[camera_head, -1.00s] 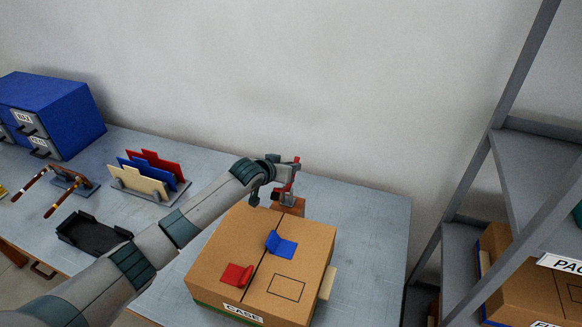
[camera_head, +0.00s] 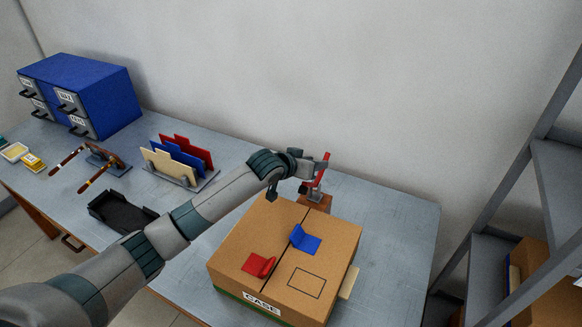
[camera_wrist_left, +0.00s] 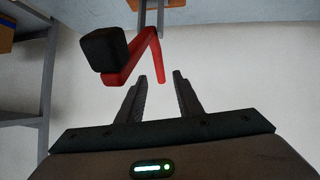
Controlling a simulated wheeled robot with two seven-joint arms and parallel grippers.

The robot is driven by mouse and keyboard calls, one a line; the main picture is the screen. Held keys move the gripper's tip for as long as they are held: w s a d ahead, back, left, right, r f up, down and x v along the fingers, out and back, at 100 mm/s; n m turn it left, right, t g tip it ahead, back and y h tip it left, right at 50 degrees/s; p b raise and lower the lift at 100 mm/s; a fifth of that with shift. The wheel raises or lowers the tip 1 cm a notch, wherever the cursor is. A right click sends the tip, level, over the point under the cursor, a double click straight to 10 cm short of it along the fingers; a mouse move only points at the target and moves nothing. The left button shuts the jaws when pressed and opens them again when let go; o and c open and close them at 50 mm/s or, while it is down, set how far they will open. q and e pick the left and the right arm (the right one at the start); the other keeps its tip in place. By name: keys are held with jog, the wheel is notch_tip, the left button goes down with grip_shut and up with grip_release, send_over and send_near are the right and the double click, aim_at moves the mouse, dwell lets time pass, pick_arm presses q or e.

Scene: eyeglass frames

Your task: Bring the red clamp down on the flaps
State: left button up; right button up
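The red clamp (camera_head: 317,179) stands on a brown block (camera_head: 315,202) at the back edge of the cardboard case (camera_head: 240,240). Its red bar leans up and right in the head view. In the left wrist view its red bar (camera_wrist_left: 151,51) and black pad (camera_wrist_left: 103,49) show ahead of the fingers. The case's top flaps (camera_head: 322,258) lie flat, meeting at a dark seam. My left gripper (camera_head: 320,165) is beside the clamp, above the case's back edge. Its fingers (camera_wrist_left: 161,88) are apart, with the red bar's end near the tips; contact is unclear. My right gripper is out of view.
A red piece (camera_head: 259,265) and a blue piece (camera_head: 305,240) sit on the case. A file holder (camera_head: 203,180), a black tray (camera_head: 118,212) and a blue drawer cabinet (camera_head: 95,85) stand left. A grey shelf (camera_head: 480,270) is at right.

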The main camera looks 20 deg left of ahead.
pick_arm(q)
jog(key=b+v, duration=0.3)
jog(key=v, duration=1)
jog(key=shift+f, duration=0.1)
